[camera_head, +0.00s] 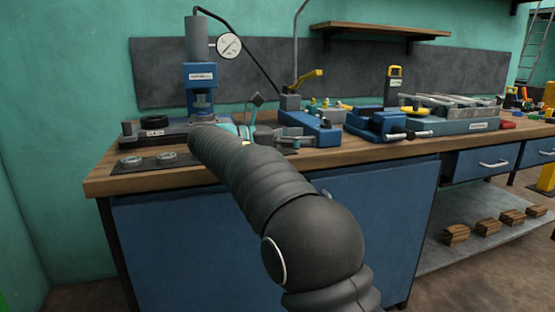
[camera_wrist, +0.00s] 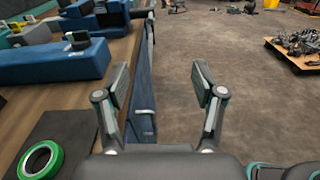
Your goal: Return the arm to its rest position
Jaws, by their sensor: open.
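My arm reaches forward across the front edge of the wooden workbench (camera_head: 190,177) in the head view. My gripper (camera_wrist: 163,84) is open and empty in the wrist view, its two fingers wide apart. Between and beyond the fingers are the bench's blue front side and the brown floor.
A blue vise (camera_head: 385,122) and a grey tray of parts (camera_head: 465,122) stand on the bench. A green ring (camera_wrist: 40,160) lies on a dark mat at the wrist view's lower left. Open floor (camera_wrist: 235,55) extends right, with a loaded pallet (camera_wrist: 300,58) farther off.

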